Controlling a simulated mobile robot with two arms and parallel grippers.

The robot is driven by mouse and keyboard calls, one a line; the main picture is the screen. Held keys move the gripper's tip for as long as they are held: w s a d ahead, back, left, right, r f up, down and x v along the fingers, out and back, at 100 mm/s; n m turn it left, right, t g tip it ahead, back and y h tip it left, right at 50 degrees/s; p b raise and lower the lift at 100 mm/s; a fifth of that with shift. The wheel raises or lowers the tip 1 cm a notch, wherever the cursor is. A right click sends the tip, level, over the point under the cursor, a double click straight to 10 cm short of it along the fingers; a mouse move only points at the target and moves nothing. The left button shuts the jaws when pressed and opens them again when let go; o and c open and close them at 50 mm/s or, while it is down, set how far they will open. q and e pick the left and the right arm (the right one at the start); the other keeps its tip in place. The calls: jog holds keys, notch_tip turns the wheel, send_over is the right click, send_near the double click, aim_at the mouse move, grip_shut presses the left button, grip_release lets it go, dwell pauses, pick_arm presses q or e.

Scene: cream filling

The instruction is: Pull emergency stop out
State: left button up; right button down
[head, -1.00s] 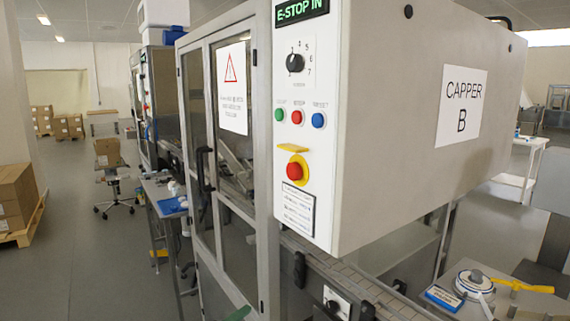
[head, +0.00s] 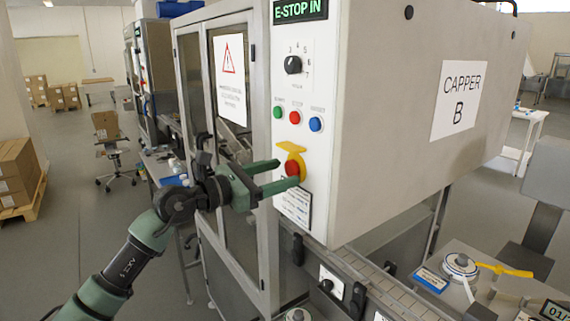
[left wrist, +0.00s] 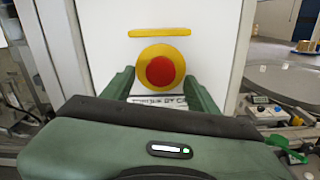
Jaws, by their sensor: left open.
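The emergency stop (head: 292,168) is a red button on a yellow ring, low on the white control panel (head: 303,115). A yellow guard plate (head: 291,147) sits just above it. The panel display (head: 299,11) reads "E-STOP IN". My left gripper (head: 286,173) is open in front of the panel, its green fingers pointing at the button. In the left wrist view the red button (left wrist: 160,71) shows between the two spread fingers, apart from both. Whether the fingertips reach level with the button is hard to tell. My right gripper is not in view.
Green (head: 278,112), red (head: 295,118) and blue (head: 315,124) buttons and a black dial (head: 293,65) sit above on the panel. A glazed door (head: 231,90) stands left. A conveyor (head: 370,285) runs below. A table with a tape roll (head: 461,265) is at the lower right.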

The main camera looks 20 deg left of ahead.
pick_arm(q)
jog(key=shift+x, duration=0.85)
jog(key=shift+w+d, duration=0.1)
grip_shut()
jog(key=shift+s+a+f, duration=0.2)
jog(key=shift+s, duration=0.05)
jog(key=shift+s+a+r+b, duration=0.1)
jog(key=shift+s+b, duration=0.05)
jog(key=shift+b, duration=0.2)
grip_release()
jog(key=shift+r, duration=0.1)
jog(key=shift+s+a, duration=0.15)
